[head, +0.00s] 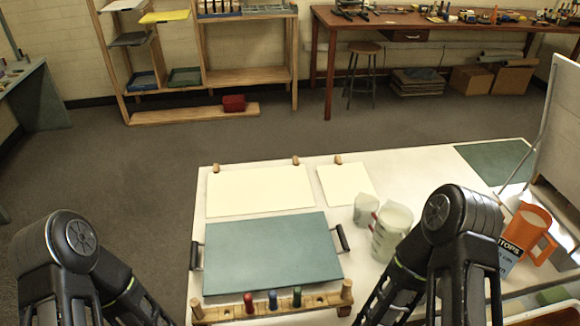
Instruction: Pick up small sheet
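The small sheet (345,184) is a cream rectangle lying flat on the white table, right of a larger cream sheet (260,190). A wooden peg (338,159) stands at its back edge. In the head view my two black arms rise at the lower left and lower right. Their lower links run out of the bottom of the picture, and neither gripper shows. Nothing covers the small sheet.
A blue-grey tray (270,254) with black handles lies in front of the sheets. A wooden rack (272,306) with coloured-handled tools stands before it. A green mat (496,162) lies at the back right.

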